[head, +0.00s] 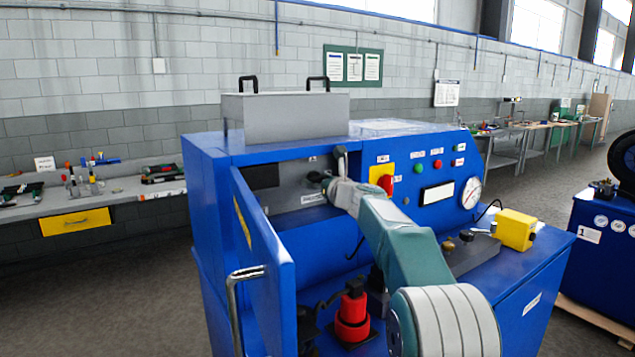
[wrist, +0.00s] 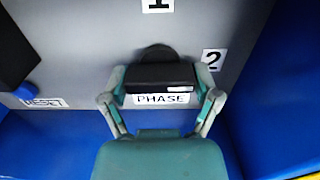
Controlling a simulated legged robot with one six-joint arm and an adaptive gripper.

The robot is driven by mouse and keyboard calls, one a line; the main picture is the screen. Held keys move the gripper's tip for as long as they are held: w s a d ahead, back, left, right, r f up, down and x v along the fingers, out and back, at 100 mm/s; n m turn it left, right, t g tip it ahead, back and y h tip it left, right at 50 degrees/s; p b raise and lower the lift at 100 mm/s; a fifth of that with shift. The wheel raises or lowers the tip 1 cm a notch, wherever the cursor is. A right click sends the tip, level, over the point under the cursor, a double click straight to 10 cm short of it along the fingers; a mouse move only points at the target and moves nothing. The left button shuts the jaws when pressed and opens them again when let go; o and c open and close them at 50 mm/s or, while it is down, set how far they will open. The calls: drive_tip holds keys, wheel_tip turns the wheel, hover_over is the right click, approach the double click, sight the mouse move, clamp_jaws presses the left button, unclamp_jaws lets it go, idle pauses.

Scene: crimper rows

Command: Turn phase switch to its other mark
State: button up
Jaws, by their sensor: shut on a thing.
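The phase switch is a black knob (wrist: 160,76) on a grey panel, above a PHASE label (wrist: 162,99). My gripper (wrist: 160,86) is shut on it, one finger at each side. The knob's bar lies about level across the wrist view, with a small white line near its right end. Mark 1 (wrist: 157,5) is above the knob, and mark 2 (wrist: 212,60) is to its right. In the head view my gripper (head: 327,185) reaches the grey panel (head: 284,200) inside the blue machine, and my arm hides part of the panel.
The machine's blue door (head: 262,262) stands open left of my arm. A RESET label (wrist: 43,102) and blue button (wrist: 25,92) are left of the switch. A red-and-black part (head: 352,312) stands below my arm. A red knob (head: 386,184) is right of my gripper.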

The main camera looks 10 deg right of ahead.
drive_tip(key=n, duration=0.8)
drive_tip(key=shift+f+n, duration=0.1)
drive_tip(key=shift+n, duration=0.2)
drive_tip(key=n, duration=0.4)
drive_tip(key=shift+w+n, duration=0.1)
drive_tip(key=shift+n, duration=0.2)
drive_tip(key=n, duration=0.4)
drive_tip(key=shift+f, duration=0.15)
drive_tip(key=shift+f+n, duration=0.1)
drive_tip(key=shift+n, duration=0.3)
drive_tip(key=o, duration=1)
drive_tip(key=shift+c, duration=0.2)
drive_tip(key=shift+a, duration=0.1)
